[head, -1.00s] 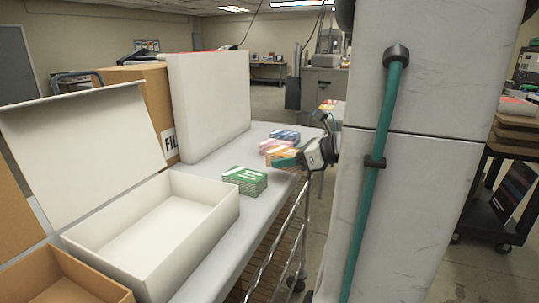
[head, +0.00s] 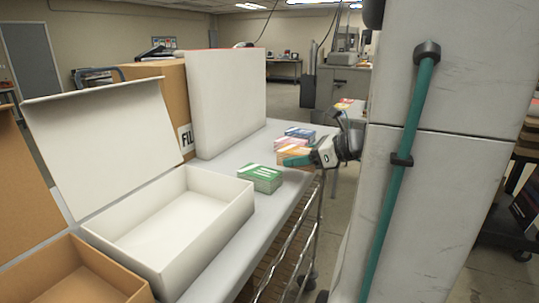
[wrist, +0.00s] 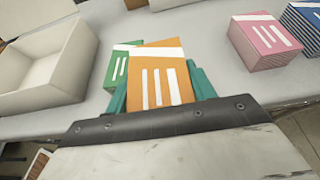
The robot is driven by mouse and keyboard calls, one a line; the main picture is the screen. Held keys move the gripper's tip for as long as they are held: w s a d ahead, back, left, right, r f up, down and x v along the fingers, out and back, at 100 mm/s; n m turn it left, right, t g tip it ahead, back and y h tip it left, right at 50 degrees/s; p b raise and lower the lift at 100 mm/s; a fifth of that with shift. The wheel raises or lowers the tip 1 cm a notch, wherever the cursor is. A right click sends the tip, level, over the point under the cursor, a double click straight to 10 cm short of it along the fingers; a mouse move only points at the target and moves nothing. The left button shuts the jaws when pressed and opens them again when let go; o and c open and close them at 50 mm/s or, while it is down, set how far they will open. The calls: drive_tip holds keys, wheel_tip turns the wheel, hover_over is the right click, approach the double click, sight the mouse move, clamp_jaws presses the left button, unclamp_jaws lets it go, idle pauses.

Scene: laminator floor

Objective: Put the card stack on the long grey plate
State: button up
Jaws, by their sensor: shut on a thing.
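My gripper (head: 298,160) is shut on an orange card stack (head: 291,151) with white stripes. In the wrist view the orange stack (wrist: 160,78) sits between the teal fingers and covers part of the green card stack (wrist: 117,66) behind it. The green stack also shows in the head view (head: 260,180), on the table nearer the white box. A pink card stack (wrist: 262,42) and a blue card stack (wrist: 304,26) stand to the right in the wrist view. I cannot tell whether the orange stack touches the table. I cannot pick out a separate long grey plate.
The grey tabletop (head: 223,175) carries an open white lidded box (head: 205,220), a tall white box (head: 228,105) and cardboard boxes (head: 150,85). Bare tabletop lies around the green stack. A wire side rack (head: 297,237) runs below the table edge.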

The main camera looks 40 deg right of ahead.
drive_tip(key=w+d, duration=0.1)
drive_tip(key=w, duration=0.2)
drive_tip(key=w+d, duration=0.2)
drive_tip(key=w, duration=0.1)
drive_tip(key=w+d+f, duration=0.1)
drive_tip(key=w, duration=0.1)
drive_tip(key=shift+w+d, duration=0.25)
drive_tip(key=shift+w, duration=0.15)
drive_tip(key=shift+w+d+f, duration=0.1)
drive_tip(key=shift+w+f, duration=0.05)
drive_tip(key=shift+f, duration=0.7)
drive_tip(key=shift+w+d+f, duration=0.1)
drive_tip(key=shift+w+f, duration=0.05)
drive_tip(key=shift+f, duration=0.7)
drive_tip(key=o, duration=1.1)
drive_tip(key=shift+f, duration=0.2)
drive_tip(key=shift+c, duration=0.2)
